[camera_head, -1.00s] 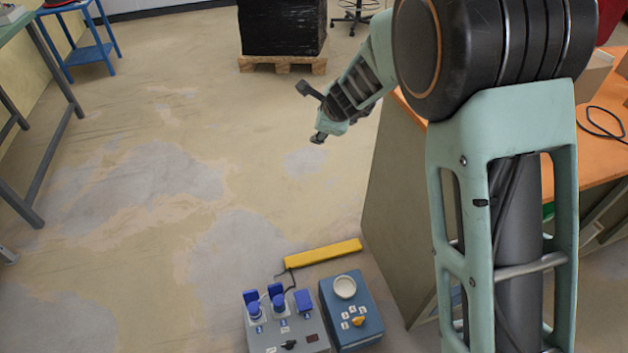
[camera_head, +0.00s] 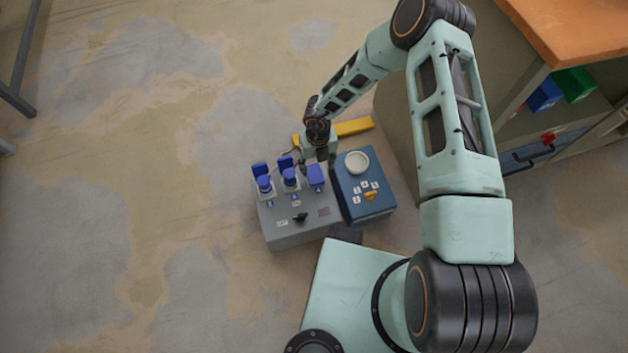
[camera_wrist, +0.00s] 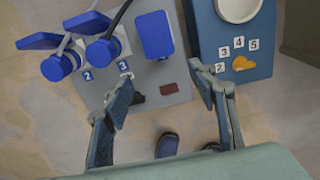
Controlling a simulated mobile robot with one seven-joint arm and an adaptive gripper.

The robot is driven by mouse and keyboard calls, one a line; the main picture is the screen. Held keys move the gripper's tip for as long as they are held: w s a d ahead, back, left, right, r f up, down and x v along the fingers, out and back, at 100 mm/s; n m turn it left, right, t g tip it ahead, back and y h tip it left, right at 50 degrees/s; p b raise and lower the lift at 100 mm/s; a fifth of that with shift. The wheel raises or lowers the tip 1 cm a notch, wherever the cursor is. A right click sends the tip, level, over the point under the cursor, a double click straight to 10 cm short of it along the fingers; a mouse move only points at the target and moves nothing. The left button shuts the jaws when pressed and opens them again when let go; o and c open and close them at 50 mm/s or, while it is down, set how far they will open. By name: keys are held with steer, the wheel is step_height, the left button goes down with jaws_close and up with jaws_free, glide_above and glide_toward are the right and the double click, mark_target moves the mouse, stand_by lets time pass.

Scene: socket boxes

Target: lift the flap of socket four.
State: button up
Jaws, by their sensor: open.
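A grey socket box (camera_head: 297,228) stands on the floor with a row of sockets along its far side. Its rightmost socket, which I take as socket four, is covered by a blue flap (camera_head: 315,175) lying closed. The flap also shows in the wrist view (camera_wrist: 154,35). The two sockets to its left hold blue plugs with cables, and their flaps stand raised. My gripper (camera_head: 321,155) is above the far right of the grey box, near the closed flap. In the wrist view my gripper (camera_wrist: 162,92) is open and empty, and the flap lies beyond the fingertips, apart from them.
A blue box (camera_head: 367,205) with a round white-rimmed socket and an orange knob stands close on the right. A yellow bar (camera_head: 354,127) lies behind the boxes. A bench with an orange top (camera_head: 570,30) is at the right.

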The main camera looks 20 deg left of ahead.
mark_target(317, 182)
step_height(317, 182, down, 11)
steer(key=b, duration=0.3)
steer(key=shift+r+b, duration=0.2)
steer(key=shift+b, duration=0.1)
steer(key=shift+c, duration=0.5)
jaws_close()
